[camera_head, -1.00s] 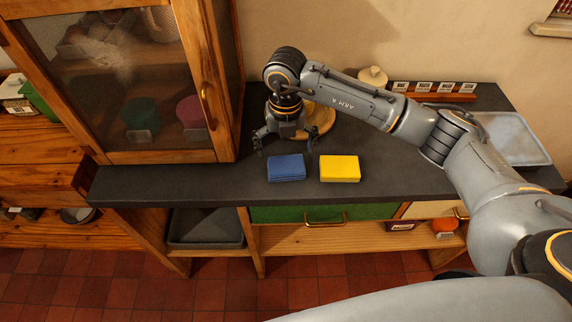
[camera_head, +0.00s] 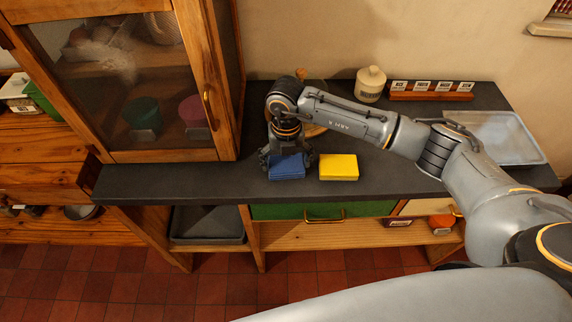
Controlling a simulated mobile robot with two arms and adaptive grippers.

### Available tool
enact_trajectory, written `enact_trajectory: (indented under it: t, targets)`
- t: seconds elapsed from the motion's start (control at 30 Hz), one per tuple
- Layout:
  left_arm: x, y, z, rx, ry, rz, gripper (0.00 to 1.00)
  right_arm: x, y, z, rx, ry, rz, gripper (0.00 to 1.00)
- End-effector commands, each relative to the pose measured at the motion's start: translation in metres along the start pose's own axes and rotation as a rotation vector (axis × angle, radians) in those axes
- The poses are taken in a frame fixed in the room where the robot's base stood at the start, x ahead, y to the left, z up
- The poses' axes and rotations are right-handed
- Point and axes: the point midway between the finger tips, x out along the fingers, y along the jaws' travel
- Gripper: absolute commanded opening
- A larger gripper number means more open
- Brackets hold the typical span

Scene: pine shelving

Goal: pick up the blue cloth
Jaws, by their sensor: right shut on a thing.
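The blue cloth (camera_head: 287,168) is a folded, flat block on the dark countertop, near its front edge. My right gripper (camera_head: 287,160) has come down over it from behind, with a finger at each side of the cloth. The jaws are shut on the blue cloth, which still appears to rest on the counter. The gripper hides the cloth's back part. My left gripper is not in view.
A yellow cloth (camera_head: 338,167) lies close to the right of the blue one. A lidded jar (camera_head: 370,84), a label rack (camera_head: 431,90) and a clear tray (camera_head: 497,138) stand farther right. A glass-door cabinet (camera_head: 125,90) rises at left.

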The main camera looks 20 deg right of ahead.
Motion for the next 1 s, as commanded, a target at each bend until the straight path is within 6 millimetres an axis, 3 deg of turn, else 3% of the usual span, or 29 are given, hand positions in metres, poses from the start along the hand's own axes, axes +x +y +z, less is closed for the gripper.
enact_trajectory:
  t: [0.27,0.5,0.8,1.0]
  targets:
    - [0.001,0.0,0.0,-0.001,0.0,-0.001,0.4,-0.003,0.0,0.0,0.0,-0.001,0.0,0.58]
    - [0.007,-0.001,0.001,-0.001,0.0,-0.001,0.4,-0.03,0.0,0.001,0.0,-0.004,0.002,0.58]
    - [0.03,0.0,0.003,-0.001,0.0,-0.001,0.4,-0.092,0.04,-0.039,-0.008,-0.006,0.004,0.58]
    - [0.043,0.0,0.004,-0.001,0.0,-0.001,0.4,-0.112,0.073,-0.075,-0.007,-0.003,0.002,0.58]
